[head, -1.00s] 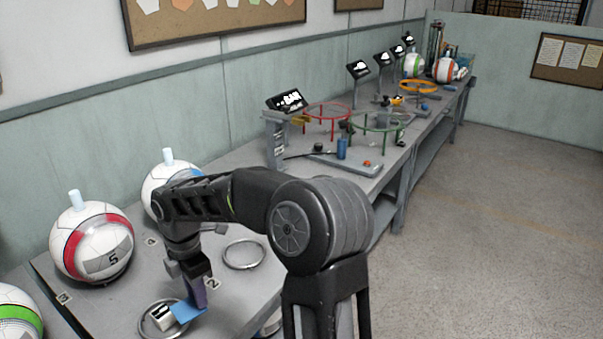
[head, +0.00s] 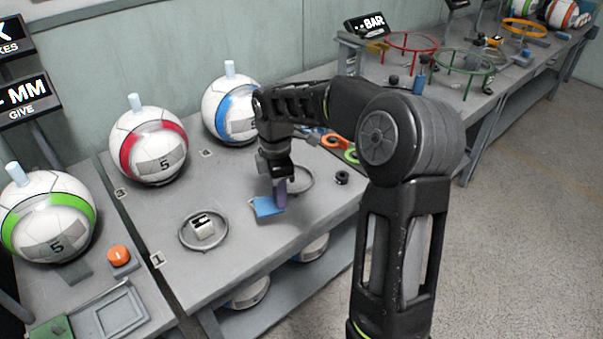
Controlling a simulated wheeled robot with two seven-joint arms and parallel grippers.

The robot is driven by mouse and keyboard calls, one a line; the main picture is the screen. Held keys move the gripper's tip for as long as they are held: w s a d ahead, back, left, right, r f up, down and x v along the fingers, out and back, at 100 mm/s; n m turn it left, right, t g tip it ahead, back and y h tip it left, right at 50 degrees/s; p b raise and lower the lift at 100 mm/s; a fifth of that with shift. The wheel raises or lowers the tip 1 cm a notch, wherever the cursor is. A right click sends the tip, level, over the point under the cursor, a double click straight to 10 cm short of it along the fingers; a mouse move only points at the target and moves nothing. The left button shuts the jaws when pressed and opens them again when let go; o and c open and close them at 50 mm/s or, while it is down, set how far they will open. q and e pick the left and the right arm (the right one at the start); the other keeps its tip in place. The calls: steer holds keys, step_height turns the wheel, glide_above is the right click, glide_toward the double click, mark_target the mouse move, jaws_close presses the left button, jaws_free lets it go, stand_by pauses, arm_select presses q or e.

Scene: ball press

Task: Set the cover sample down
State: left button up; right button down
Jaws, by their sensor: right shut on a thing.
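My right gripper (head: 278,189) points down over the grey bench and is shut on the cover sample (head: 266,207), a small flat blue piece. The sample sticks out to the left below the fingertips. It is low over the bench, between two metal rings; I cannot tell whether it touches the surface. The front ring (head: 184,243) lies to its left with a white block with black marks (head: 203,230) inside. The other ring (head: 309,184) is just behind the gripper and partly hidden by it. My left gripper is not in view.
Balls with green (head: 52,213), red (head: 148,146) and blue (head: 229,108) bands stand along the back. An orange button (head: 119,256) and a grey frame (head: 121,315) are at the lower left. Bare bench lies in front of the gripper.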

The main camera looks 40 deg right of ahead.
mark_target(281, 224)
steer(key=shift+f, duration=1.2)
steer(key=shift+f, duration=2.5)
steer(key=shift+f, duration=0.2)
steer(key=c, duration=1.2)
jaws_free()
steer(key=shift+r, duration=0.15)
step_height(281, 224, up, 12)
steer(key=shift+r, duration=0.1)
